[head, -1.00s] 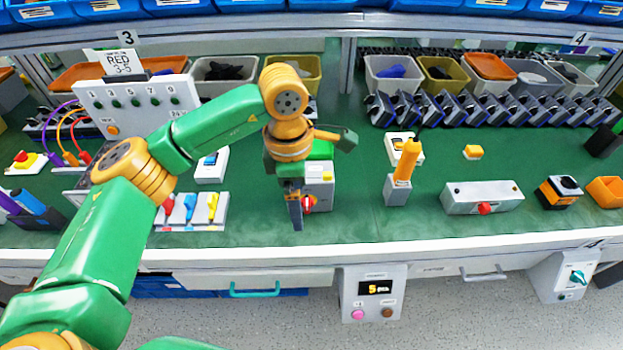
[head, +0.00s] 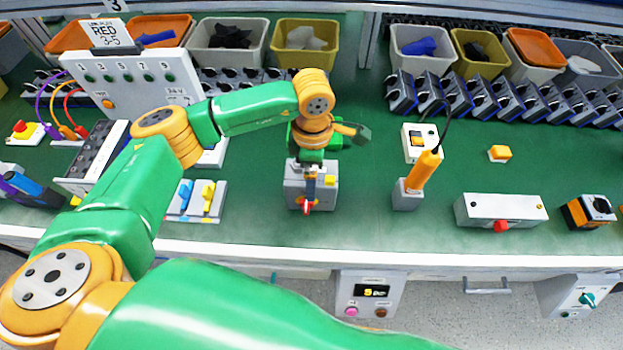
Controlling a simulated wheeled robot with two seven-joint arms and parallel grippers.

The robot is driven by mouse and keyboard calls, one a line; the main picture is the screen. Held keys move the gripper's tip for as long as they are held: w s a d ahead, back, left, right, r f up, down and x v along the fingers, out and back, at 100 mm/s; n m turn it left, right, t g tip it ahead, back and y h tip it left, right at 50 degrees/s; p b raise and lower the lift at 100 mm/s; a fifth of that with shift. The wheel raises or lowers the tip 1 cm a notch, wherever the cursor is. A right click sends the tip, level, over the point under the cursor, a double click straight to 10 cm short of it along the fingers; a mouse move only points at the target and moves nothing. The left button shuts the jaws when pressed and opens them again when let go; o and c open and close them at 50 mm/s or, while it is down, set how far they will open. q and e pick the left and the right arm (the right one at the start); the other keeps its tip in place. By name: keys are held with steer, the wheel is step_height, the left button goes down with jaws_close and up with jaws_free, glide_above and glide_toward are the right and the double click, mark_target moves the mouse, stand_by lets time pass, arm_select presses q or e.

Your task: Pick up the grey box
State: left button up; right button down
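A small grey box (head: 326,192) with a red knob (head: 305,204) on its front and a yellow patch on top stands near the front of the green bench. My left arm reaches in from the left, and its gripper (head: 311,186) points down over the middle of this box, partly covering it. The fingers look edge-on and overlap the box, so I cannot tell whether they touch it or are open. A second, longer grey box (head: 480,210) with a red button lies to the right, clear of the gripper. My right gripper is not in view.
An orange-handled tool stands in a grey holder (head: 407,196) right of the small box. A strip with coloured switches (head: 190,207) lies to its left. A grey panel (head: 140,80), bins (head: 300,47) and a row of dark blue-grey units stand behind. Bare bench lies between.

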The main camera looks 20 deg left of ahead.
arm_select(q)
steer(key=shift+w+f, duration=0.15)
steer(key=shift+f, duration=0.05)
jaws_close()
